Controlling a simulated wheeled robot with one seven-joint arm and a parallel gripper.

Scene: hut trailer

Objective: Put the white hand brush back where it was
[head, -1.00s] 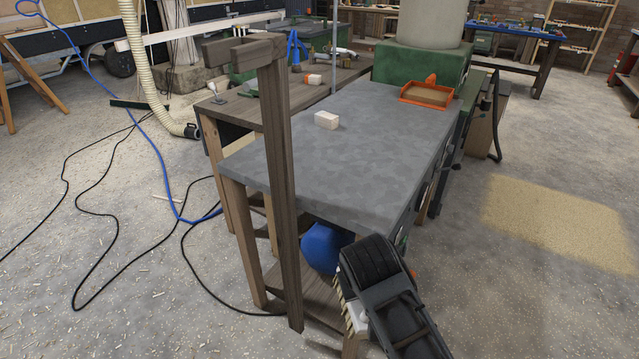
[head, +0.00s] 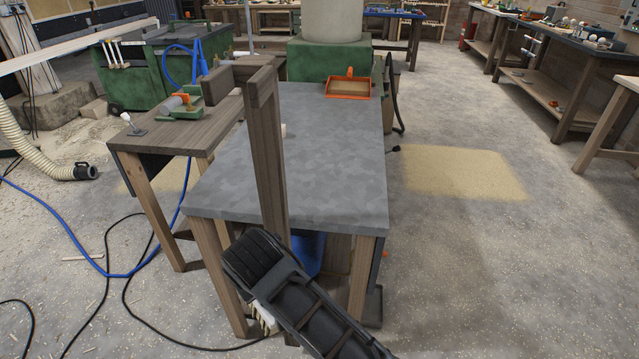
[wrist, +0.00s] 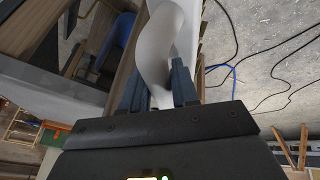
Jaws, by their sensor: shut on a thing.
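The white hand brush (wrist: 160,45) fills the upper middle of the wrist view, with its smooth curved handle between the two blue-grey fingers of my gripper (wrist: 160,82). My gripper is shut on the handle. In the head view, my dark forearm covers the gripper and most of the brush. The brush's pale bristles (head: 265,318) show below the arm, in front of the near end of the grey-topped bench (head: 320,195). A wooden post with a short arm at its top (head: 266,150) stands just behind my arm at that bench end.
An orange dustpan-like tray (head: 348,88) lies on the bench's far end. A wooden side table (head: 175,135) stands at the left. A blue object (head: 308,255) is under the bench. Hoses and cables lie on the left floor; the right floor is open.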

